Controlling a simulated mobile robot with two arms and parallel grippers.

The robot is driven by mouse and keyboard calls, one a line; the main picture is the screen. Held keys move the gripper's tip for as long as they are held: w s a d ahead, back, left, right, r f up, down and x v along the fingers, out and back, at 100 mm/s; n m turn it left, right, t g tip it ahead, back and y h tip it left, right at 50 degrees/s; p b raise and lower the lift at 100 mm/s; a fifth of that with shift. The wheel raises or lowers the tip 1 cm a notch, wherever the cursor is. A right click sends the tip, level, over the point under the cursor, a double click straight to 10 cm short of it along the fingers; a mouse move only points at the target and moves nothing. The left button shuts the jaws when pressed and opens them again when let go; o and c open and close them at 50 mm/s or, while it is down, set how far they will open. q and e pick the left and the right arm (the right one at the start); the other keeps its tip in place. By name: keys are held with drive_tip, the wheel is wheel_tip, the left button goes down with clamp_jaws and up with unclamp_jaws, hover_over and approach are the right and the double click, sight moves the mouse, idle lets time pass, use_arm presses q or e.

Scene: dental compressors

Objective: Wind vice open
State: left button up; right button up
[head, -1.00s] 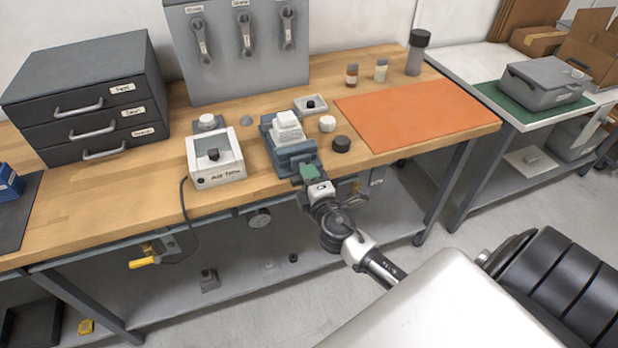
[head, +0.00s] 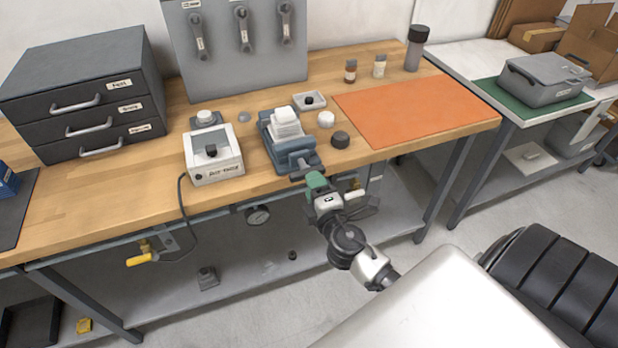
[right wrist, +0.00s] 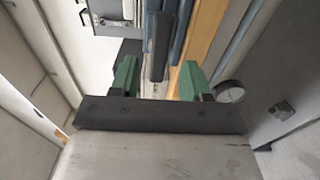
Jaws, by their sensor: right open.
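The blue-grey vice (head: 291,150) stands at the front edge of the wooden bench, with a stack of white blocks (head: 286,121) in it. A dark grey handle (head: 302,173) sticks out from its front toward me. My right gripper (head: 314,181), with green fingers, is just in front of and below this handle, over the bench's front edge. In the right wrist view the green fingers (right wrist: 158,68) are apart, and the dark handle bar (right wrist: 160,40) shows between them with gaps on both sides. Contact cannot be made out. My left gripper is not in view.
A white control box (head: 214,158) with a cable stands left of the vice. A black knob-like cap (head: 340,139) and an orange mat (head: 414,115) lie to the right. A shelf is below.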

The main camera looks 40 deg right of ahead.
drive_tip(key=b+v, duration=0.1)
drive_tip(key=v, duration=0.5)
idle(0.4)
